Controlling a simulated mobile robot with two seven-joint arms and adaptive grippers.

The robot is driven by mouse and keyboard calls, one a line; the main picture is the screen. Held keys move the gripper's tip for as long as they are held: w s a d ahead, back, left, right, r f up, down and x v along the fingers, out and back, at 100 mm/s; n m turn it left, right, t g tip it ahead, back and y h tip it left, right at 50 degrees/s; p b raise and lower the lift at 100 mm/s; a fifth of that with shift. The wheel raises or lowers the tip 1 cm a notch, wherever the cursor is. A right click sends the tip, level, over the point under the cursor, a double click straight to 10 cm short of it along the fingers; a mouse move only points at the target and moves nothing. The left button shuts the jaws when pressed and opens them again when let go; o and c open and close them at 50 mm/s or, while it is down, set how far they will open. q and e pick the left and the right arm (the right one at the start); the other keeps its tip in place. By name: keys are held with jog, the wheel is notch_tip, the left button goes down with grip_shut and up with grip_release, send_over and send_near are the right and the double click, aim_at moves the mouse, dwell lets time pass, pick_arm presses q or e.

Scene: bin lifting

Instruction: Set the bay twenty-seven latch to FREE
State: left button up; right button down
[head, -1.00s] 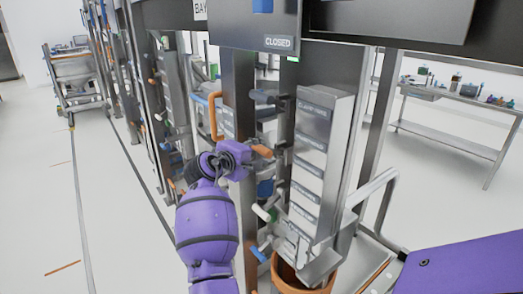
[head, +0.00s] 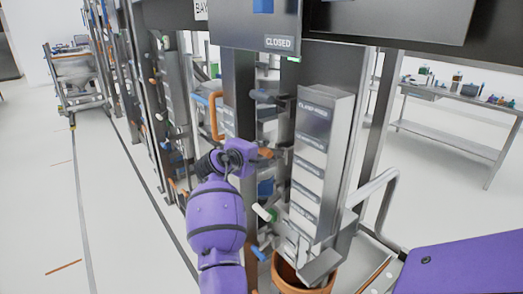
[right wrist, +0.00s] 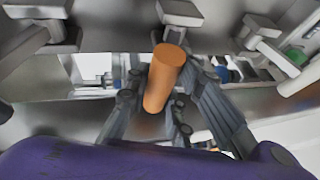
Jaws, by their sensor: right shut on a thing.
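My right gripper (head: 276,153), at the end of a purple arm, is shut on an orange handle (head: 264,153) at the bay's front, left of the tall labelled column. In the right wrist view the orange handle (right wrist: 165,77) is a short, tilted cylinder between the grey fingers (right wrist: 160,100). The purple wrist partly hides the handle's mount in the head view. I cannot read a bay number or a FREE mark. A panel above carries a CLOSED plate (head: 279,43). My left gripper is not in view.
A labelled metal column (head: 313,165) stands just right of the gripper, above a brown round pot (head: 303,281). White (head: 263,213) and blue (head: 257,254) handles stick out below. An orange bar (head: 215,115) is at upper left. The floor at left is clear.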

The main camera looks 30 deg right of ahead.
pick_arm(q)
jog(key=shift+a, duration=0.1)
pick_arm(e)
jog(key=shift+r, duration=0.1)
